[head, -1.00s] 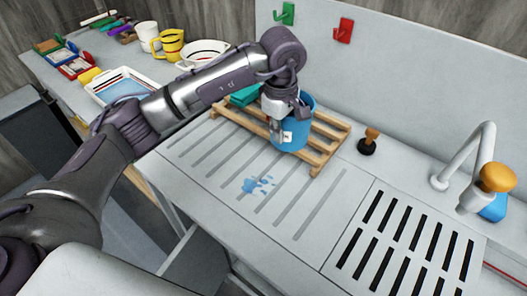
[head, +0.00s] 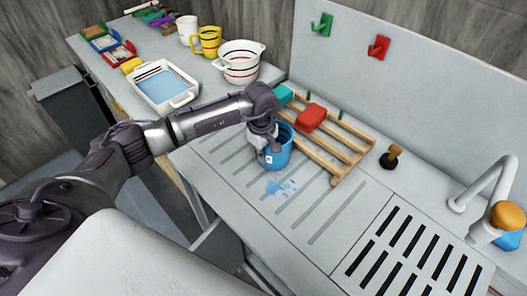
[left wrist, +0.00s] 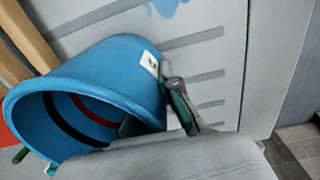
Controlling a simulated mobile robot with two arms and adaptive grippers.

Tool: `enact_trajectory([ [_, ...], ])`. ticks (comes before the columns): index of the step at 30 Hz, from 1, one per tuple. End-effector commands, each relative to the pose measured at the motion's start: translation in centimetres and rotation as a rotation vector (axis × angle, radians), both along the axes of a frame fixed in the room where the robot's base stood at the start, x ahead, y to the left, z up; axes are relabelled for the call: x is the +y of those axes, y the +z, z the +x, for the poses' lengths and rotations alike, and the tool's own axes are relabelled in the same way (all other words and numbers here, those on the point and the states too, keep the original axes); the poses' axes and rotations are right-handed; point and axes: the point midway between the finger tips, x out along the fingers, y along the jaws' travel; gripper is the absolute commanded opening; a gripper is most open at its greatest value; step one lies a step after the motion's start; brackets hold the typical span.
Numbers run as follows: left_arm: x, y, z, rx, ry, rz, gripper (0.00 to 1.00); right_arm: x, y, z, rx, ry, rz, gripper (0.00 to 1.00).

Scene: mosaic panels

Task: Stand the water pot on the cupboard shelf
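The blue pot, which I take as the water pot (head: 280,158), has a white label and shows at the front left edge of the wooden rack. My left gripper (head: 268,148) is at its near left wall. In the left wrist view the pot (left wrist: 105,75) shows its open mouth, with dark and red bands inside. One finger is inside the rim and the other outside, next to the label, so the left gripper (left wrist: 155,115) is shut on the wall. I cannot tell whether the pot touches the drainboard. No cupboard shelf can be made out. My right gripper is not in view.
The wooden rack (head: 345,155) holds a red block (head: 311,117) and a teal one (head: 283,95). A blue puddle (head: 280,187) lies on the ribbed drainboard. A stamp-like knob (head: 391,157) and the tap (head: 487,190) are right. A tray (head: 165,87) and white bowl (head: 240,62) stand at the back left.

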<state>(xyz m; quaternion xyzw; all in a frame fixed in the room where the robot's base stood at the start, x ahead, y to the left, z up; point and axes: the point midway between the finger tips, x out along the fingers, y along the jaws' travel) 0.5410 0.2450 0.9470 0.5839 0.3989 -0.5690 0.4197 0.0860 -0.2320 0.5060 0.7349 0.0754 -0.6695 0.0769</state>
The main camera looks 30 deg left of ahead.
Motion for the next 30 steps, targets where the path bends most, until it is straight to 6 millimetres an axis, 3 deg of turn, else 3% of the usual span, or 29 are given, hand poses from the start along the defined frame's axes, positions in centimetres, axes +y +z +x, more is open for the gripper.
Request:
enact_trajectory([
  [12, 0.0, -0.75, 0.05, -0.002, 0.0, 0.0, 0.0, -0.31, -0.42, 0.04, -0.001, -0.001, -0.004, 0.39],
  [18, 0.0, -0.56, 0.03, -0.001, 0.0, 0.001, 0.31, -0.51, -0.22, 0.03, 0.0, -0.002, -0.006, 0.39],
  [30, 0.02, 0.1, 0.09, -0.003, 0.0, 0.0, 0.31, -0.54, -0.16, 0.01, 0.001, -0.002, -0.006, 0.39],
])
